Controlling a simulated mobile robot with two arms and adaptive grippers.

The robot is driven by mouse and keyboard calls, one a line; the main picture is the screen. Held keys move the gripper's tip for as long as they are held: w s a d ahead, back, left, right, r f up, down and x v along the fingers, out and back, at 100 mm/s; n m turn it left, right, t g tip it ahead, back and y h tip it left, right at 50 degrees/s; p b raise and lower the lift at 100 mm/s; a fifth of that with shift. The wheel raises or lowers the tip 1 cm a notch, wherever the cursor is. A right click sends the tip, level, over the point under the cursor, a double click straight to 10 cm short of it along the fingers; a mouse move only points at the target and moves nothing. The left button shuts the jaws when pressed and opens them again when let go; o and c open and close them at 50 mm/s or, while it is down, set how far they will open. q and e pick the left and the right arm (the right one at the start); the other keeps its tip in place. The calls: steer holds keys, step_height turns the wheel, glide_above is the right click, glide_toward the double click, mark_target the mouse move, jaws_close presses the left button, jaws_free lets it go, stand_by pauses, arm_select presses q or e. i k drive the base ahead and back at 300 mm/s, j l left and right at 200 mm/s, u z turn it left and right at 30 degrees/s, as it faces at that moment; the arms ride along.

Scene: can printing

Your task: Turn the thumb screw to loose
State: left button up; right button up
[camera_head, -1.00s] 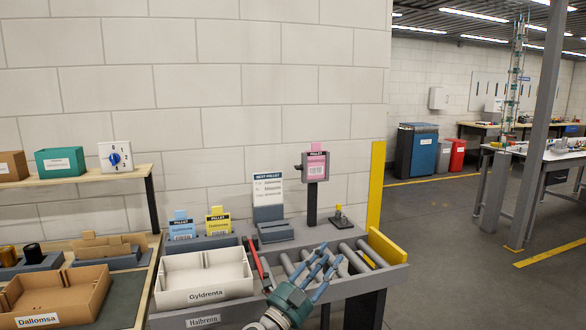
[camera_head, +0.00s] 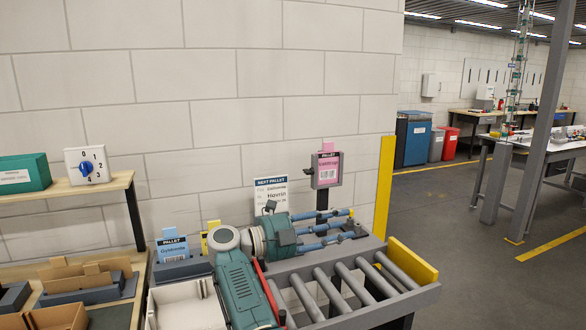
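A small dark knob (camera_head: 307,171), which looks like the thumb screw, sticks out of the left side of the grey holder (camera_head: 328,180) with the pink pallet ticket. The holder stands on a dark post. My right gripper (camera_head: 346,226) reaches in from the bottom, fingers pointing right, below the holder and apart from the knob. Its blue fingers are spread. They overlap a small stand (camera_head: 350,212) with a yellow top, mostly hidden; I cannot tell whether they touch it. My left gripper is not in view.
A roller rack (camera_head: 330,290) with a yellow end stop (camera_head: 412,260) lies at the lower right. A white bin (camera_head: 185,305) and a blue pallet card (camera_head: 173,249) are left of my arm. A shelf holds a blue dial (camera_head: 87,169). A yellow post (camera_head: 384,188) stands right of the holder.

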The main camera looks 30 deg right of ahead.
mark_target(310, 171)
steer(key=i, duration=1.25)
